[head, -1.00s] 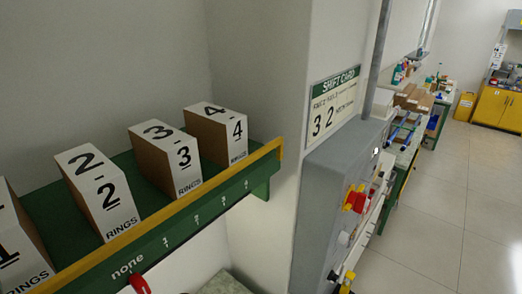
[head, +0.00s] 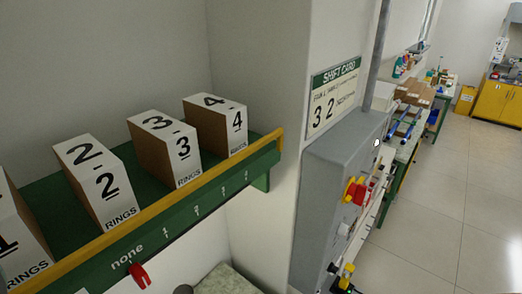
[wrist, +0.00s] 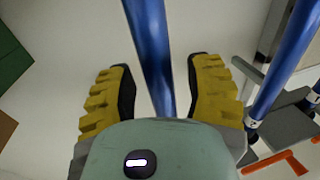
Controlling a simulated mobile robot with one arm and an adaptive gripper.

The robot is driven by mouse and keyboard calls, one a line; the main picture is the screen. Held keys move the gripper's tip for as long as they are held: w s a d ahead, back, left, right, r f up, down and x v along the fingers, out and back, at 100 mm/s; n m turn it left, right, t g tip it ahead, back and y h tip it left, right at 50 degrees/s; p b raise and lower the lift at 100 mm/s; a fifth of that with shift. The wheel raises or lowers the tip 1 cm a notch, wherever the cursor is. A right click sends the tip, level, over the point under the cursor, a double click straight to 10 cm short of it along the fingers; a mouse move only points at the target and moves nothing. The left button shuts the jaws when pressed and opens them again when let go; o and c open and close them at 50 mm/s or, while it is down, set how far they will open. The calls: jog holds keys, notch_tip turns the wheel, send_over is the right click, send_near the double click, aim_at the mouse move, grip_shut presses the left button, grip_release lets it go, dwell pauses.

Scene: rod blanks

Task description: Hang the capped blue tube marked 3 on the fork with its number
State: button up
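In the wrist view a blue tube (wrist: 153,50) runs between the two yellow fingers of my gripper (wrist: 162,85). The fingers are open, with a gap on each side of the tube. Whether the tube lies fully between the fingertips or beyond them I cannot tell. A second blue tube (wrist: 284,75) stands to the right, with a pale band near its lower end. No number or cap is readable on either tube. The head view shows a red piece (head: 139,275) under the "none" label; I cannot tell if it is part of a fork. My gripper is not clearly seen there.
A green shelf (head: 200,205) with a yellow edge holds white-fronted boxes, including the box marked 3 (head: 168,150). A grey cabinet (head: 335,165) with a red button (head: 355,190) stands to the right, below a shift card (head: 335,95) reading 3 2. Open floor (head: 465,195) lies beyond.

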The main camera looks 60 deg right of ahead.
jog(key=s+d, duration=0.1)
jog(key=s, duration=1)
jog(key=shift+s+d, duration=0.4)
